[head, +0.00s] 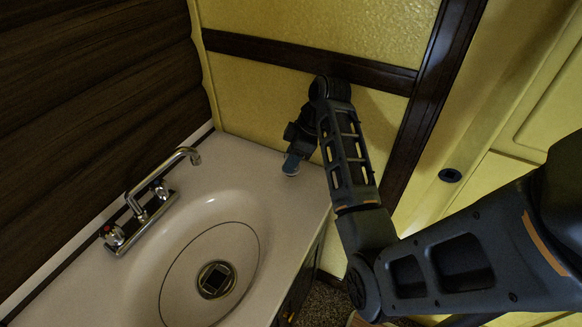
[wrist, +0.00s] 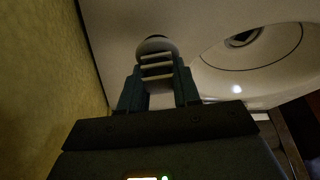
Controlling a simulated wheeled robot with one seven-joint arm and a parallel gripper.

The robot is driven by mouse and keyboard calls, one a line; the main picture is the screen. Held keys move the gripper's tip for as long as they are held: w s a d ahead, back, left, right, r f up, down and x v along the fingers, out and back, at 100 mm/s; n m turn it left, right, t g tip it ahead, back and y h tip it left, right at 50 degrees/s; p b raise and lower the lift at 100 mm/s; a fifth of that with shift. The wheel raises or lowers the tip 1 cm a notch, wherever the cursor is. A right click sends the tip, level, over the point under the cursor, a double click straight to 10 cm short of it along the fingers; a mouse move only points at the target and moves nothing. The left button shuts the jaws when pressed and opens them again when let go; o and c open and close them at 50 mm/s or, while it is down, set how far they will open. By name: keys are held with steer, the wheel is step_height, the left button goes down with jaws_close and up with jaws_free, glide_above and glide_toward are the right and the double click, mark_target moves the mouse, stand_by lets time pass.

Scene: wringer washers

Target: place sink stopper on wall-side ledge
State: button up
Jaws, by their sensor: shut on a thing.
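My gripper (head: 293,158) is at the far right corner of the white sink top, close to the yellow wall. It is shut on the sink stopper (head: 291,167), a small grey-blue piece showing below the fingers. In the wrist view the stopper (wrist: 153,45) shows as a rounded pale end between the dark fingers of my gripper (wrist: 158,80). The flat white ledge (head: 243,158) runs along the yellow wall beneath and beside the gripper. I cannot tell whether the stopper touches the ledge.
The sink basin (head: 185,250) with its drain (head: 215,280) lies nearer, left of the gripper. A chrome faucet (head: 150,205) stands along the dark wood wall (head: 95,110). A dark trim rail (head: 270,52) crosses the yellow wall (head: 260,90) behind my arm. The ledge left of the gripper is clear.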

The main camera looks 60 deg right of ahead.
steer(key=shift+f, duration=1.7)
steer(key=shift+f, duration=0.2)
steer(key=o, duration=1)
steer(key=shift+o, duration=0.2)
steer(key=shift+r, duration=0.15)
